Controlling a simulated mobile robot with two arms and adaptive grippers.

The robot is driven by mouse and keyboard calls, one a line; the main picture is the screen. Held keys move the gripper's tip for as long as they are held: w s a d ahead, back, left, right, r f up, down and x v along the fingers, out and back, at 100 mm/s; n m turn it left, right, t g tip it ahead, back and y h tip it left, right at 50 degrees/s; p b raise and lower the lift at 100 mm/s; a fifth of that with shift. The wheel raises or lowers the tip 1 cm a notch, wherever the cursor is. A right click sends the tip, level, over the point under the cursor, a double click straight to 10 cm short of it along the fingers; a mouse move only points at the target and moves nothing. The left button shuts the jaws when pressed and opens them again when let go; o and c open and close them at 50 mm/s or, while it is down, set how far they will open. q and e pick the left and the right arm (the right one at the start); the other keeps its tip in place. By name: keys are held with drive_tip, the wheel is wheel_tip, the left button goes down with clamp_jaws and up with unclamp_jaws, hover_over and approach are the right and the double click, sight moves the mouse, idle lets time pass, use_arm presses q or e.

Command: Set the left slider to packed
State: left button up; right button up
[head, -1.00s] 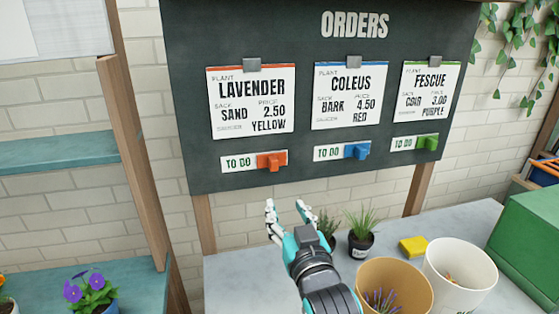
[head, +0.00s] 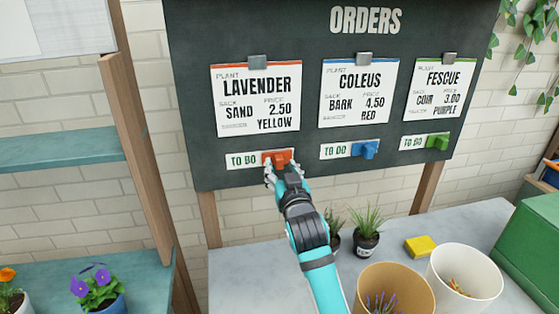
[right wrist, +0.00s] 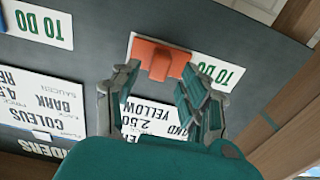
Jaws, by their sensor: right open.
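The left slider is an orange knob (head: 276,157) on a white strip reading TO DO (head: 241,160), below the LAVENDER card (head: 256,98) on the dark orders board. The knob sits at the strip's right end, and TO DO shows to its left. My right gripper (head: 282,171) is open just below the knob, its fingers at the knob's lower edge. In the right wrist view, upside down, the knob (right wrist: 160,60) lies just beyond and between the open fingertips (right wrist: 160,78). I cannot tell whether they touch it. My left gripper is not in view.
A blue slider (head: 364,150) and a green slider (head: 437,142) sit to the right on the board. Below, the grey table (head: 250,280) holds potted grasses (head: 367,235), a yellow sponge (head: 420,245) and two large pots. Teal shelves (head: 60,150) stand at left.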

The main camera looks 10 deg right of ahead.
drive_tip(key=shift+w+d+f, duration=0.1)
drive_tip(key=shift+w, duration=1.3)
clamp_jaws()
